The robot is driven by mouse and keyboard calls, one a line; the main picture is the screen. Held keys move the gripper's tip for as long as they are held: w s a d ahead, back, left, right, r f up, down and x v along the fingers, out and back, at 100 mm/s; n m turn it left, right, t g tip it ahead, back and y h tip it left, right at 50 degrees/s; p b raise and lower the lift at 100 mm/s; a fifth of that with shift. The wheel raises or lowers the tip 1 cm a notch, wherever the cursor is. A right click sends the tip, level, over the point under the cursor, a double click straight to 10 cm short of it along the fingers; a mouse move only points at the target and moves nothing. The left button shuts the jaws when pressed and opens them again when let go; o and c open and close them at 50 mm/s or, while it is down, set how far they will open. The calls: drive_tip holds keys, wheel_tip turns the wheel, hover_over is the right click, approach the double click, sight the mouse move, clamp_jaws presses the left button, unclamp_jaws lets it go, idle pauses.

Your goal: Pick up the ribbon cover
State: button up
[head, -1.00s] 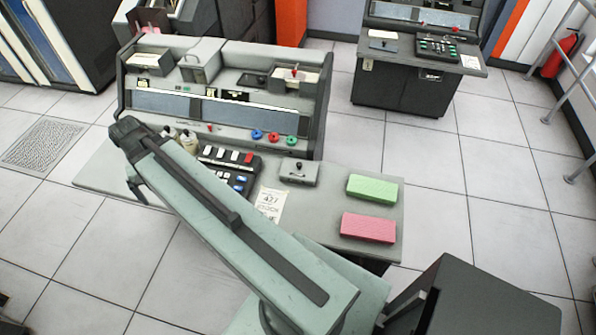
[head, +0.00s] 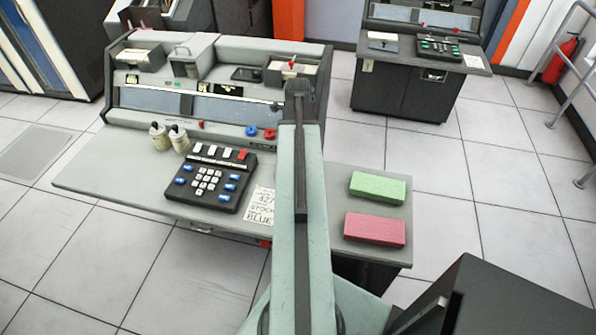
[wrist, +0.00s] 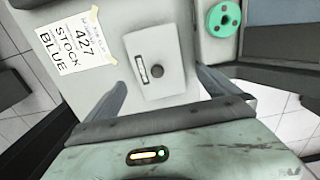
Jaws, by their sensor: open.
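A light grey plate with a dark knob and a slot, which looks like the ribbon cover (wrist: 172,84), lies on the desk in the wrist view. My own arm hides it in the head view. My gripper (wrist: 160,79) is open in the wrist view, with one finger to the left and one to the right of the cover. The fingers appear apart from it, and nothing is held. I cannot tell the height of the fingertips above the desk. The gripper is hidden behind my arm in the head view.
A note reading 427 STOCK BLUE (head: 260,206) and a keypad (head: 211,180) lie left of my arm. Green (head: 378,188) and pink (head: 375,229) blocks lie to the right. A green knob (wrist: 224,18) is on the console near the cover. The left desk front is clear.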

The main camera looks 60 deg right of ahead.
drive_tip(key=f+b, duration=0.1)
drive_tip(key=f, duration=0.1)
drive_tip(key=f+b, duration=0.4)
drive_tip(key=shift+a+f, duration=0.1)
drive_tip(key=shift+a, duration=0.15)
drive_tip(key=shift+r, duration=0.2)
drive_tip(key=c, duration=1.8)
drive_tip(key=shift+r, duration=0.1)
wheel_tip(320, 180, up, 4)
drive_tip(key=p, duration=0.4)
drive_tip(key=shift+f, duration=0.2)
drive_tip(key=s+d+r+p, duration=0.1)
drive_tip(key=s, duration=0.4)
drive_tip(key=s+d+r+p, duration=0.1)
drive_tip(key=s+d, duration=0.1)
drive_tip(key=s, duration=0.3)
drive_tip(key=s+d+r+p, duration=0.1)
drive_tip(key=s+r+p, duration=0.1)
drive_tip(key=s, duration=0.3)
drive_tip(key=shift+s+d+r, duration=0.1)
drive_tip(key=shift+s+d, duration=0.05)
